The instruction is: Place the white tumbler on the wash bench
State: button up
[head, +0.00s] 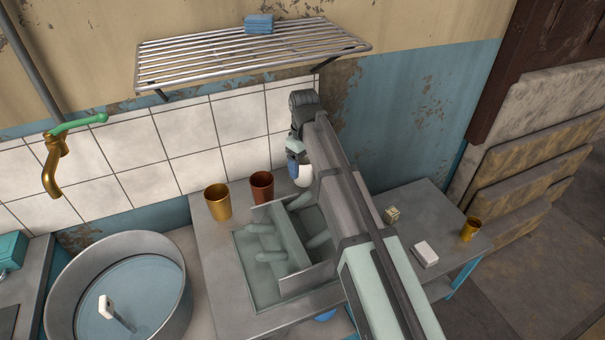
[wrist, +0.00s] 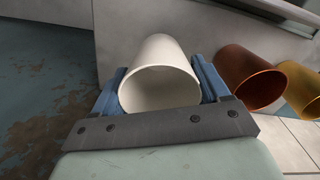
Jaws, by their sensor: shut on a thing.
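The white tumbler (wrist: 160,82) is between the two blue fingers of my gripper (wrist: 163,92) in the wrist view, its open mouth facing the camera. In the head view the white tumbler (head: 303,178) shows partly below my gripper (head: 295,168), near the tiled wall. My gripper is shut on it. The grey wash bench (head: 212,250) is beneath; I cannot tell whether the tumbler's base touches it. My arm hides part of the bench.
A brown tumbler (head: 262,187) and a gold tumbler (head: 217,202) stand to the left. A divided rack (head: 290,232) is in front. A wire shelf (head: 250,52) hangs above. A soap-like white block (head: 425,254) and small gold cup (head: 471,229) sit at right.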

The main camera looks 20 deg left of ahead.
aim_at(304, 173)
jog(key=shift+f, duration=1.8)
jog(key=shift+f, duration=0.15)
jog(key=o, duration=1.1)
notch_tip(304, 173, up, 12)
jog(key=shift+r, duration=0.2)
